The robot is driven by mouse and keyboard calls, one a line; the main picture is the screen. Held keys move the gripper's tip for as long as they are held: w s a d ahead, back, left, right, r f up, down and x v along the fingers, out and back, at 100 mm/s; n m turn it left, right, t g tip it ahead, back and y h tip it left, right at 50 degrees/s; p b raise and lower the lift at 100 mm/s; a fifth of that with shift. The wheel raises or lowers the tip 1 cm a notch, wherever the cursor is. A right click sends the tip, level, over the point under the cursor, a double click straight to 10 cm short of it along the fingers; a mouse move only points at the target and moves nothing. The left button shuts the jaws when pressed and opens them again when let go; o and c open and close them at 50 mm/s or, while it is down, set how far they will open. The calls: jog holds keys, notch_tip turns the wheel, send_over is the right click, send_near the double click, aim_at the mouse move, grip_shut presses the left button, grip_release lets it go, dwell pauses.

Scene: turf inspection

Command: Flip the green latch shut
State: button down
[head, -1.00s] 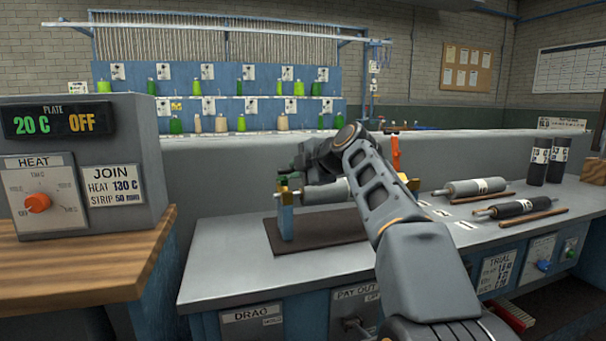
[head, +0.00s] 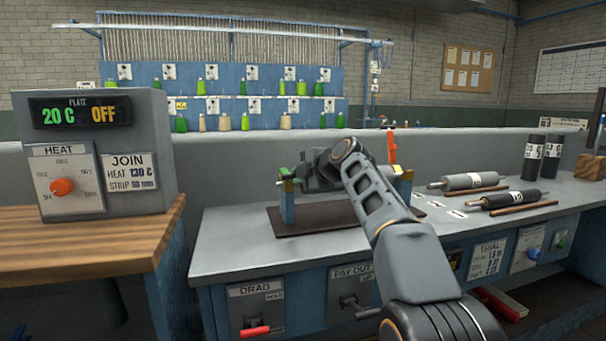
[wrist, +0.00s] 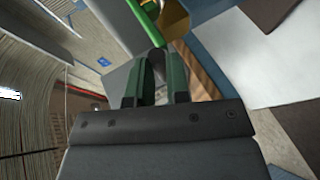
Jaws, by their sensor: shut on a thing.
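The green latch (head: 286,174) is at the top of the left blue post of a small stand (head: 287,208) on the grey bench. In the wrist view the latch (wrist: 145,22) is a bright green bar slanting down to the fingertips, beside a brass part (wrist: 173,18). My gripper (head: 302,174) is at this left post, with its fingers (wrist: 155,62) closed on the lower end of the green bar. The exact contact is partly hidden. An orange latch (head: 392,147) stands upright at the right post. My arm covers much of the roller between the posts.
A heater box (head: 95,155) stands on a wooden top at left. The bench's front left is clear.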

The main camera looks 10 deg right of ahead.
notch_tip(320, 180, down, 2)
jog(key=shift+w+f+g, duration=0.1)
jog(key=shift+w+g, duration=0.05)
jog(key=shift+g, duration=0.15)
jog(key=c, duration=1.1)
grip_release()
jog(key=shift+r, duration=0.2)
jog(key=shift+s+d+r, duration=0.1)
jog(key=shift+s, duration=0.1)
jog(key=p+v, duration=0.1)
jog(key=v, duration=1.3)
jog(key=shift+r, duration=0.1)
